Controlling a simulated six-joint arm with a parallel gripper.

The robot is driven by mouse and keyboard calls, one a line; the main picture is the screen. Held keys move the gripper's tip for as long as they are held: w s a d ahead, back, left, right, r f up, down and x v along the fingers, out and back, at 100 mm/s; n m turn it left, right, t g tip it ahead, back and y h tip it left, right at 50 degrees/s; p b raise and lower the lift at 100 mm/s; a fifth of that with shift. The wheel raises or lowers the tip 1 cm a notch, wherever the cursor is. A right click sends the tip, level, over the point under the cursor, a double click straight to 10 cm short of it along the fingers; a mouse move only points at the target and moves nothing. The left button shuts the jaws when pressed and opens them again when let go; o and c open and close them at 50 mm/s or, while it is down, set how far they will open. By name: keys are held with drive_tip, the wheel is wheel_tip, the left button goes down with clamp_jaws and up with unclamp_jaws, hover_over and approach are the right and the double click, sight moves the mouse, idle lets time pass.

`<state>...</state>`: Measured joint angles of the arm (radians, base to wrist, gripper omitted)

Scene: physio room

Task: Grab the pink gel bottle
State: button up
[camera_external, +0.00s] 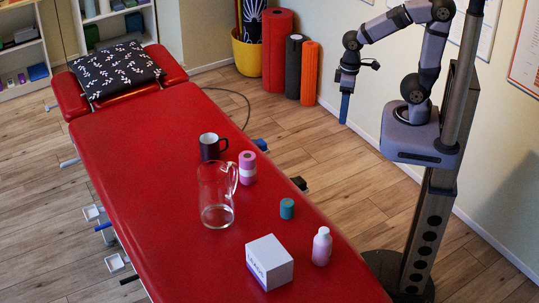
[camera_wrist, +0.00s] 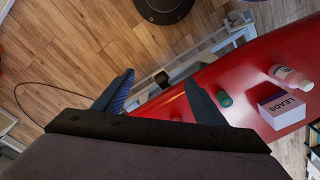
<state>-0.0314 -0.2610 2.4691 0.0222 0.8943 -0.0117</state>
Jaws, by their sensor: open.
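The pink gel bottle (camera_external: 322,246) stands upright on the red treatment table (camera_external: 150,165), right of a white box, near the table's right edge. It has a pale cap. In the wrist view the bottle (camera_wrist: 291,77) shows at the right, with a label on it. My gripper (camera_external: 345,108) hangs fingers down beyond the table's right side, above the floor and well away from the bottle. In the wrist view my gripper (camera_wrist: 157,90) has its two blue fingers apart with nothing between them.
A white box (camera_external: 269,262) marked LEADS stands close to the bottle. A patterned pillow (camera_external: 116,69) lies at the far end.

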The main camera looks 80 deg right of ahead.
drive_tip(key=w+a+f+n+t+y+b, duration=0.1)
drive_tip(key=w+a+t+y+b, duration=0.15)
drive_tip(key=a, duration=0.65)
drive_tip(key=w+a+f+n+t+y+b, duration=0.15)
drive_tip(key=w+a, duration=0.25)
drive_tip(key=a, duration=0.5)
drive_tip(key=w+a+f+n+t+y+b, duration=0.1)
drive_tip(key=w+a+n+t, duration=0.15)
drive_tip(key=a, duration=0.65)
drive_tip(key=s+a+t+y+b, duration=0.2)
drive_tip(key=s+a+y+b, duration=0.1)
drive_tip(key=a, duration=0.7)
drive_tip(key=s+a+r+n+t+y+b, duration=0.1)
drive_tip(key=s+a+r+t+b, duration=0.15)
drive_tip(key=s, duration=0.35)
drive_tip(key=s+a+r+t+b, duration=0.1)
drive_tip(key=s+a+t+b, duration=0.15)
drive_tip(key=s, duration=0.45)
drive_tip(key=t, duration=0.1)
approach(323, 243)
drive_tip(key=w+f, duration=0.1)
drive_tip(key=w+d+f, duration=0.1)
drive_tip(key=shift+w+f, duration=0.3)
drive_tip(key=shift+w, duration=0.05)
drive_tip(key=shift+p+x, duration=1.1)
drive_tip(key=shift+x, duration=2.6)
drive_tip(key=shift+s+a+r, duration=0.1)
drive_tip(key=shift+s+a, duration=0.05)
drive_tip(key=shift+a, duration=0.05)
